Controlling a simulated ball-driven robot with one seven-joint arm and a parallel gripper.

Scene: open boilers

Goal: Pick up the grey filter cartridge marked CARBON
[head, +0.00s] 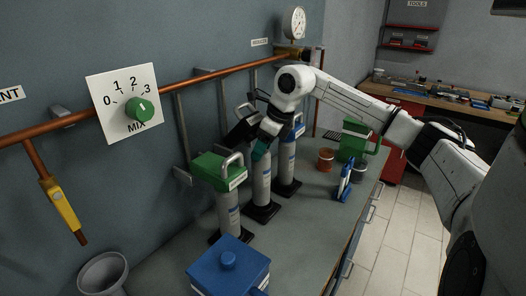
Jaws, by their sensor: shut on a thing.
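Three pale grey cylindrical cartridges stand in a row on dark bases by the wall. My gripper (261,151), with teal fingers, is at the top of the middle cartridge (262,184) and is shut on it. This cartridge is upright and appears to be still at its base. Its marking is too small to read, so I cannot tell whether it says CARBON. A black head (239,132) with a handle sits tilted up behind it. The near cartridge (228,213) is under a green head (217,170). The far cartridge (287,162) is under a blue head (299,127), partly hidden by my arm.
A blue lidded box (228,268) and a grey bucket (102,274) are at the front. A copper pipe (205,75) runs along the wall above. A blue-and-white item (345,180), copper spool (325,160) and green can (352,145) stand right. Bench (305,215) between is clear.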

